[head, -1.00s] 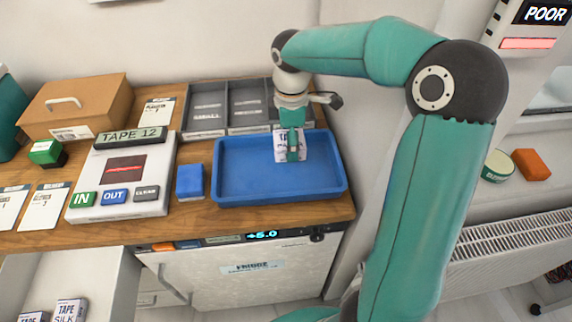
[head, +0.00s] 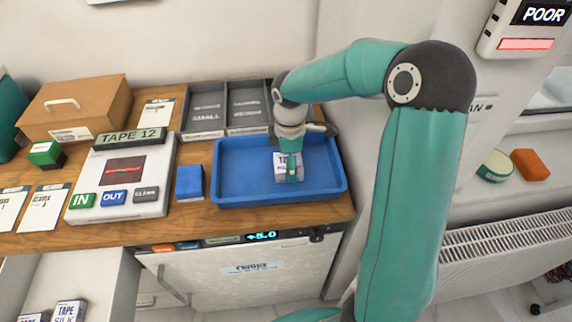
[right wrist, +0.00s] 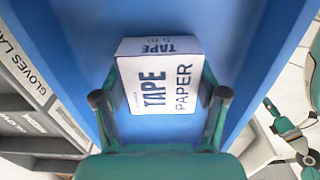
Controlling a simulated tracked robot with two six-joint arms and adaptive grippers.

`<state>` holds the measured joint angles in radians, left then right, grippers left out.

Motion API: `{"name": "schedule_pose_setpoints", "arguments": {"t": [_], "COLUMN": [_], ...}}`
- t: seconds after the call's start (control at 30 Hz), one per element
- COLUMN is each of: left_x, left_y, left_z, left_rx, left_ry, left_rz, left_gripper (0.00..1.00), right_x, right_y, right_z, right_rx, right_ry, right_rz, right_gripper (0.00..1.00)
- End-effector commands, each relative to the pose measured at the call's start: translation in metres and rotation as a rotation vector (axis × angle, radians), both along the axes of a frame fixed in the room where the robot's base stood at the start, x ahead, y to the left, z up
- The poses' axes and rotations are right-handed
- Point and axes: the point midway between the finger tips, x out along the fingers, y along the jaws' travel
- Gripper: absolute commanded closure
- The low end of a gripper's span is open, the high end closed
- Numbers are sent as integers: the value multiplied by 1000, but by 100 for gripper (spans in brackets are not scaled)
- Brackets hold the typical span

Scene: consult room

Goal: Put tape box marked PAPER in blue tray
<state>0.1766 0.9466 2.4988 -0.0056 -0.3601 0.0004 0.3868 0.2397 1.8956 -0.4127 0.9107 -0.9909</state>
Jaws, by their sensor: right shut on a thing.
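The white tape box marked PAPER (right wrist: 160,82) is between the fingers of my right gripper (right wrist: 160,100) in the right wrist view, and its TAPE and PAPER lettering faces the camera. In the head view the same box (head: 283,167) is inside the outline of the blue tray (head: 240,190), right of the tray's middle. My right gripper (head: 291,172) is shut on the box from above and partly covers it. The box is low, at or close to the tray floor; I cannot tell whether it touches. My left gripper is not in view.
A blue block (head: 189,182) and a counter device marked TAPE 12 (head: 122,175) stand left of the tray. Grey compartment bins (head: 208,112) stand behind it. An open drawer (head: 75,280) at the lower left holds more boxes, one marked TAPE SILK (head: 68,310).

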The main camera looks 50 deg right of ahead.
Motion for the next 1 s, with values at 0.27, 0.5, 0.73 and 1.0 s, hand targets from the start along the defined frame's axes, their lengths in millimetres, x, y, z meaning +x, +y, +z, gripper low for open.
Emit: {"name": "schedule_pose_setpoints", "arguments": {"t": [0.27, 0.5, 0.73, 1.0], "left_x": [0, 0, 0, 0], "left_y": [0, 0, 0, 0], "left_z": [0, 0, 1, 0], "left_rx": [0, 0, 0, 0], "left_ry": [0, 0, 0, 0], "left_rz": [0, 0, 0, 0], "left_gripper": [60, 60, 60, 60], "right_x": [0, 0, 1, 2], "right_y": [0, 0, 0, 1], "right_z": [0, 1, 20, 73], "right_rx": [0, 0, -1, -2], "right_ry": [0, 0, -3, -5], "right_rz": [1, 1, 1, 2], "right_gripper": [3, 3, 3, 3]}}
